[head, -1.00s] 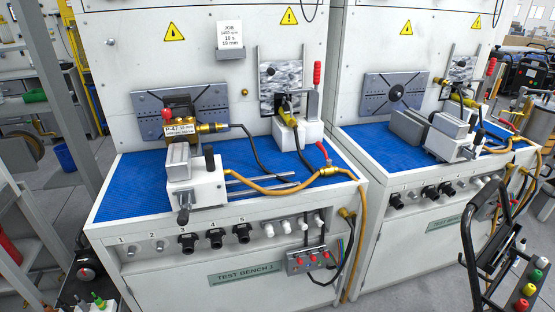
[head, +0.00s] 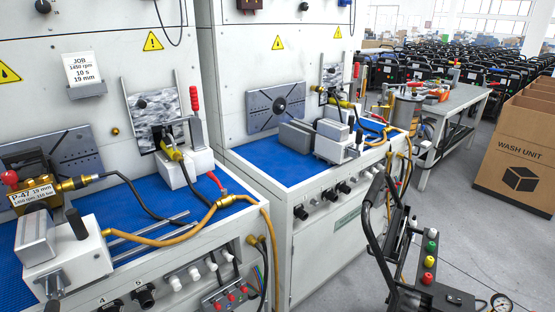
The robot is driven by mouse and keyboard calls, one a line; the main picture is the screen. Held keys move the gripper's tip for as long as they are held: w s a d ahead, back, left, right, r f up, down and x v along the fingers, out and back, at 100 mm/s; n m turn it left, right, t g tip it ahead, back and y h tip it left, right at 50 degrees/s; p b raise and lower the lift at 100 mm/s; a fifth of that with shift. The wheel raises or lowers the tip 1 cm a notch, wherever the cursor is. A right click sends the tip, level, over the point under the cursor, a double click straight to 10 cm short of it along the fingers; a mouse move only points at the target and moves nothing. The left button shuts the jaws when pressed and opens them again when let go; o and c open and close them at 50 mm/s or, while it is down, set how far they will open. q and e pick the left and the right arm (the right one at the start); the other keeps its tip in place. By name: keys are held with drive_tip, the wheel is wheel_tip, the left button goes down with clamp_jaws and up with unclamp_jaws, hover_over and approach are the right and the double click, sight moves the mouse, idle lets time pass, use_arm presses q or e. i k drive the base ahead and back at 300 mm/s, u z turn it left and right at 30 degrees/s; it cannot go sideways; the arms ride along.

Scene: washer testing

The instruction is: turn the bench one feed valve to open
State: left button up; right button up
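Bench one (head: 140,262) is at the left, with a blue mat on top. A small red lever (head: 216,182), which looks like the feed valve's handle, stands at the right end of its top. It slants up and left from a brass fitting (head: 226,200) on the yellow hose (head: 165,226). I cannot tell from this view whether the valve is open or closed. A pump labelled P-47 (head: 36,196) sits at the far left behind a grey and white vise (head: 62,252). Neither of my grippers is in view.
A taller red-handled clamp (head: 195,100) stands behind the lever. A second bench (head: 262,160) stands to the right. A black-framed cart (head: 430,285) with coloured knobs is in front of it. A cardboard wash unit box (head: 518,150) is at the right, with open floor between.

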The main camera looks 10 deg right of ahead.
sight(224, 192)
drive_tip(key=z, duration=0.45)
drive_tip(key=i, duration=0.8)
drive_tip(key=u, duration=0.6)
drive_tip(key=i, duration=0.65)
drive_tip(key=u, duration=0.65)
